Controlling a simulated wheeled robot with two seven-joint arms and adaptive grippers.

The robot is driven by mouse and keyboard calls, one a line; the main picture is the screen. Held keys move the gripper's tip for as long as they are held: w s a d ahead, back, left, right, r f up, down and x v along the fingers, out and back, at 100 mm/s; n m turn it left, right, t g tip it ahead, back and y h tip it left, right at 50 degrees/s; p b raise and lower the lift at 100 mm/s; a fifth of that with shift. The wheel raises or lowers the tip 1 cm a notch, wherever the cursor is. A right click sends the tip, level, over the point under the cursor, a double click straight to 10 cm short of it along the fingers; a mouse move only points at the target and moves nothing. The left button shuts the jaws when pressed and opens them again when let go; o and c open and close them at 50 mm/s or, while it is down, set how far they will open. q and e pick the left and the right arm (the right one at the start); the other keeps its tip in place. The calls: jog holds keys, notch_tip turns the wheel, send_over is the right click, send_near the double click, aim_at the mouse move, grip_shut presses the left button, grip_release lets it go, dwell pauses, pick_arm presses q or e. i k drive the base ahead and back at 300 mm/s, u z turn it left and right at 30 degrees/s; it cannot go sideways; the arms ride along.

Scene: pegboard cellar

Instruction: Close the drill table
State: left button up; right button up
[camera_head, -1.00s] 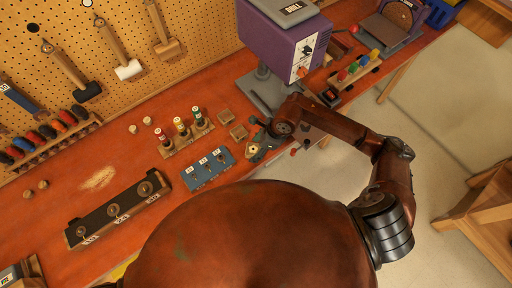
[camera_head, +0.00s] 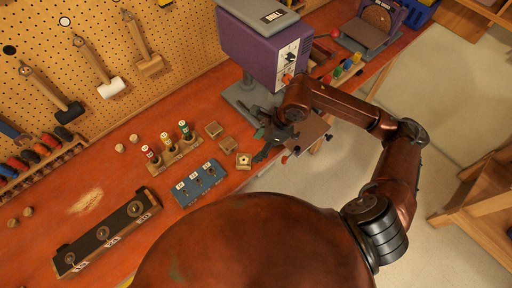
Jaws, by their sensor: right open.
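The purple drill press (camera_head: 262,48) stands on the workbench at the top middle. Its drill table (camera_head: 314,129), a flat brownish plate with red knobs, sticks out past the bench's front edge, swung away from the press column. My right gripper (camera_head: 264,137) is at the table's left side, low in front of the press's grey base. Its dark fingers are apart and hold nothing. The gripper and wrist hide part of the drill table, so I cannot tell whether they touch. My left gripper is not in view.
A black tray with rings (camera_head: 106,234) is further left. Open floor lies beyond the bench's front edge.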

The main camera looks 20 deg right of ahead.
aim_at(315, 128)
jog(key=z, duration=1.55)
